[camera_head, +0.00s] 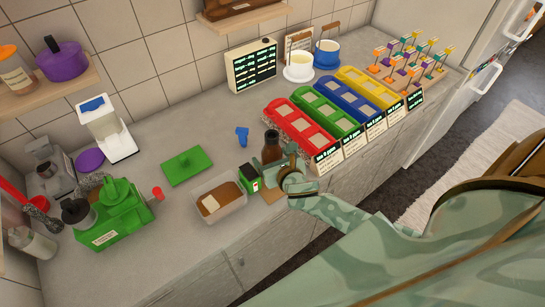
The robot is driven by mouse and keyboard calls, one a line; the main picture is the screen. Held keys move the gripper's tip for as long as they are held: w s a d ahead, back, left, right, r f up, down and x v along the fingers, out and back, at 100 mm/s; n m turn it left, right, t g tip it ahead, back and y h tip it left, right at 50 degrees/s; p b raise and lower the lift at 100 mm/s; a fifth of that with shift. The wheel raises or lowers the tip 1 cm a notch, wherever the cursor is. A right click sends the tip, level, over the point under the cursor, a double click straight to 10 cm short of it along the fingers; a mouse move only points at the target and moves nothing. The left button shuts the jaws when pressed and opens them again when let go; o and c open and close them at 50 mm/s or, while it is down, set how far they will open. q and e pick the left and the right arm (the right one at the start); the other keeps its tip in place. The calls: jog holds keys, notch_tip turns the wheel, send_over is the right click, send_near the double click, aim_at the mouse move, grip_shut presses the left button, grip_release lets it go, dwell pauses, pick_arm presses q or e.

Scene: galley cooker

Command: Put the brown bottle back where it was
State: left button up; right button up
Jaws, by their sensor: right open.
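The brown bottle (271,149) stands upright on the grey counter, near its front edge and left of the red bin. Its lower part is partly hidden by my right gripper. My right gripper (277,176) is open, just in front of the bottle on the counter's front side. I cannot tell whether its fingers touch the bottle or are around it. My left gripper is not in view.
A small green-and-white box (249,178) stands close left of my right gripper, beside a clear tub (219,203) with brown contents. The red bin (300,123) begins a row to the right. A green board (187,166) lies behind the tub.

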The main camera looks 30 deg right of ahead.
jog(key=shift+r, duration=0.2)
jog(key=p+v, duration=0.1)
jog(key=v, duration=1.1)
jog(key=shift+p, duration=0.4)
